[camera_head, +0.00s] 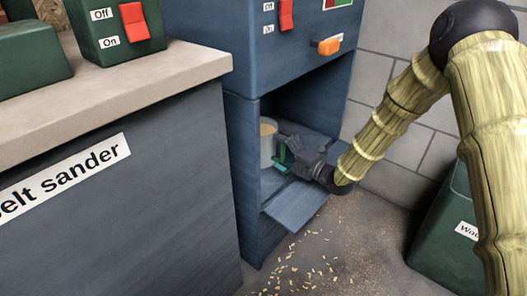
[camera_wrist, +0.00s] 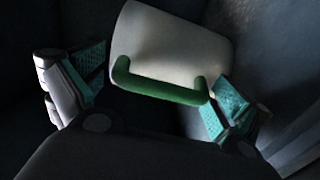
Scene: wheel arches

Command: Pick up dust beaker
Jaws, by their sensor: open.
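The dust beaker (camera_head: 267,142) is a pale cup with tan contents at its top and a green handle. It stands upright inside the open lower compartment of the blue cabinet (camera_head: 243,170). In the wrist view the beaker (camera_wrist: 172,50) fills the upper middle, with its green handle (camera_wrist: 160,88) facing me. My gripper (camera_head: 287,152) reaches into the compartment at the handle side of the beaker. In the wrist view my gripper (camera_wrist: 155,95) is open, with one teal-padded finger on each side of the handle. I cannot tell whether either finger touches it.
The compartment's flap (camera_head: 297,204) hangs open below my gripper. A workbench (camera_head: 110,140) labelled belt sander stands at the left. A green bin (camera_head: 447,235) is at the lower right. Wood chips (camera_head: 297,262) lie on the floor. An orange knob (camera_head: 328,46) is on the cabinet above.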

